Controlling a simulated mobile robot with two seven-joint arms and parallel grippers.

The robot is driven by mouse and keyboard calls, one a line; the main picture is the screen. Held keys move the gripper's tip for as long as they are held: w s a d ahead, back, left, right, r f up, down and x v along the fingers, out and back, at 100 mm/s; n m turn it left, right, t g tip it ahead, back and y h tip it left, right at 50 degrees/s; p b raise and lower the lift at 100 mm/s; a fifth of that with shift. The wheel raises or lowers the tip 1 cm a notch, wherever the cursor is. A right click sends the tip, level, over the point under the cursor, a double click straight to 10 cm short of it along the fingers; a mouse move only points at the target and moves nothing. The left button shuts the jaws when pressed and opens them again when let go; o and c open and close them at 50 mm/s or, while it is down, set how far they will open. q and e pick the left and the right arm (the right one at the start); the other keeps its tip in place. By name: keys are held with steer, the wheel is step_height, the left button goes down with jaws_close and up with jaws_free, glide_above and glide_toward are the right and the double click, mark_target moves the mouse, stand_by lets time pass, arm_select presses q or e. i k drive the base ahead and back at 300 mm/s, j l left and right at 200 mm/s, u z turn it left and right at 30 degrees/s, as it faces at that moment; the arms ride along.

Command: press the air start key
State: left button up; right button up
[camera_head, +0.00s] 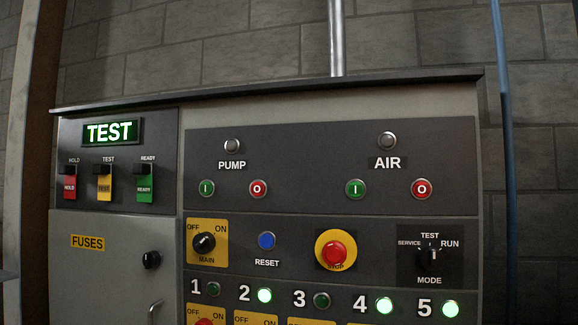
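The air start key is the green round button marked "I" (355,189) under the AIR label on the dark upper panel. The red "O" button (422,188) sits to its right. The grey AIR lamp (387,141) above them looks unlit. The PUMP section on the left has its own green "I" button (206,188), red "O" button (258,188) and unlit lamp (232,146). Neither of my grippers is in the head view, and nothing touches or covers the buttons.
Below are the MAIN switch (204,243), blue RESET button (267,240), red STOP button (335,252) and MODE knob (429,254). A green TEST display (111,132) is lit at upper left. Numbered lamps 2, 4 and 5 glow. The fuse door (100,285) has a handle.

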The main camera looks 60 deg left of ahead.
mark_target(355, 190)
steer(key=u, duration=1.15)
steer(key=i+u, duration=0.1)
steer(key=u, duration=0.35)
